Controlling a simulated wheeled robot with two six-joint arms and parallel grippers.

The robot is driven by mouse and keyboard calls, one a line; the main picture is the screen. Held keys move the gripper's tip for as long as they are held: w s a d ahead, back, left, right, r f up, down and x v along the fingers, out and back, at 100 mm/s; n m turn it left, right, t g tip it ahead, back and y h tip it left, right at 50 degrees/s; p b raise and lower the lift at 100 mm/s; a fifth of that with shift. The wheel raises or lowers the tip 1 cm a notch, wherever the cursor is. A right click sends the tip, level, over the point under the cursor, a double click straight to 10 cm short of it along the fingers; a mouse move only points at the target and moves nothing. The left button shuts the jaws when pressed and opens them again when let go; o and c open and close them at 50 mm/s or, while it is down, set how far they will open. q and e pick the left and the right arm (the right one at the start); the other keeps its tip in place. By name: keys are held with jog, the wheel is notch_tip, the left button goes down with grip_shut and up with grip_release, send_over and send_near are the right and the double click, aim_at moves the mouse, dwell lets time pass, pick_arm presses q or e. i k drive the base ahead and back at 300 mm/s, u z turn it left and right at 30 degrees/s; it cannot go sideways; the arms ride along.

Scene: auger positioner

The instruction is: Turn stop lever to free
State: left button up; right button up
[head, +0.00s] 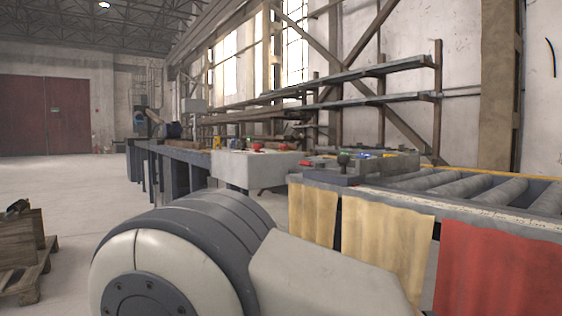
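I cannot tell for sure which part is the stop lever. A small dark upright handle with a greenish knob (343,159) stands on a dark block (334,179) at the near end of the roller conveyor. A small red handle (308,163) lies just left of it. Both are small in the head view, and their positions are hard to read. A large white and grey link of my own arm fills the lower middle. Neither of my grippers is in view, and nothing is seen touching the handles.
The roller conveyor (483,188) runs to the right, with tan cloths (388,238) and a red cloth (500,270) hanging from its side. A grey box-like unit (250,171) with small coloured parts stands left of it.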

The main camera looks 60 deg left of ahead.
aim_at(317, 165)
jog(key=u, duration=1.55)
